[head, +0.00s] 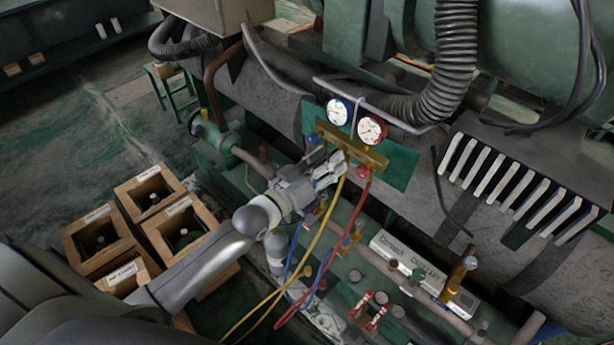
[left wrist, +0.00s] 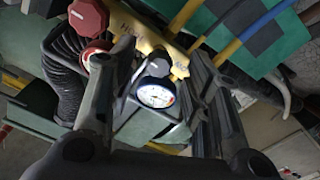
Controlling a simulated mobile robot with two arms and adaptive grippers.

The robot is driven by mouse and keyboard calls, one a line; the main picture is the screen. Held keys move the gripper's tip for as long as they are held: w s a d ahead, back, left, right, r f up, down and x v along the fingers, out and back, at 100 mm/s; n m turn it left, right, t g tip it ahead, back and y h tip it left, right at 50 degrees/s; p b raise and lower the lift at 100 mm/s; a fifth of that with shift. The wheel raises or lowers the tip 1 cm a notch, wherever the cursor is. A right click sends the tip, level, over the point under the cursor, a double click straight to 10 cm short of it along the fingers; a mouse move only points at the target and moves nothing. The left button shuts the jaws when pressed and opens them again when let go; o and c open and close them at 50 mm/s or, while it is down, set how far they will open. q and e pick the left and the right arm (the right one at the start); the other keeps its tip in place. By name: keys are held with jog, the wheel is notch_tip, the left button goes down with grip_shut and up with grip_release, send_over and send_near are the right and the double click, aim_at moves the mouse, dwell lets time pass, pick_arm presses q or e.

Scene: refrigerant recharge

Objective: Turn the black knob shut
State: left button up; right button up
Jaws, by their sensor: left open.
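A brass gauge manifold (head: 352,147) is mounted on a green panel (head: 401,167). A red knob (head: 362,172) sits at its right end, and a red knob also shows in the left wrist view (left wrist: 88,17). A blue knob (head: 314,156) sits at its left. My left gripper (head: 335,168) is at the manifold's lower edge. In the left wrist view its open fingers (left wrist: 160,58) stand either side of the brass body and a blue-rimmed gauge. I cannot tell whether they touch anything.
Two dial gauges (head: 371,130) stand above the manifold. Yellow (head: 321,237), red (head: 327,259) and blue hoses hang below it, close to my left arm. A thick black corrugated hose (head: 454,55) bends at the upper right. Wooden crates (head: 109,264) stand at lower left.

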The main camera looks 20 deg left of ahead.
pick_arm(q)
jog(key=v, duration=0.8)
jog(key=shift+s, duration=0.25)
jog(key=shift+a, duration=0.15)
jog(key=s+a+f+g+y+b, duration=0.1)
jog(key=s+a+f+g+y, duration=0.15)
jog(key=f, duration=0.85)
jog(key=s+a+f+g+y, duration=0.1)
jog(key=s+a+f+g, duration=0.15)
jog(key=f, duration=0.95)
jog(key=s+a+f+g+y+b, duration=0.1)
jog(key=s+f+y, duration=0.15)
jog(key=f, duration=0.85)
jog(key=s+f+m+g, duration=0.1)
jog(key=s+f+g, duration=0.4)
jog(key=s+f, duration=0.85)
jog(key=s+d+f+m+g+b, duration=0.1)
jog(key=s+f+g, duration=0.1)
jog(key=s+f, duration=0.3)
jog(key=s+d+f+m+g, duration=0.1)
jog(key=s+f, duration=0.4)
jog(key=s, duration=0.9)
jog(key=shift+d+f+g+b, duration=0.15)
jog(key=shift+d+g+b, duration=0.2)
jog(key=shift+d+g, duration=0.55)
jog(key=shift+a, duration=0.1)
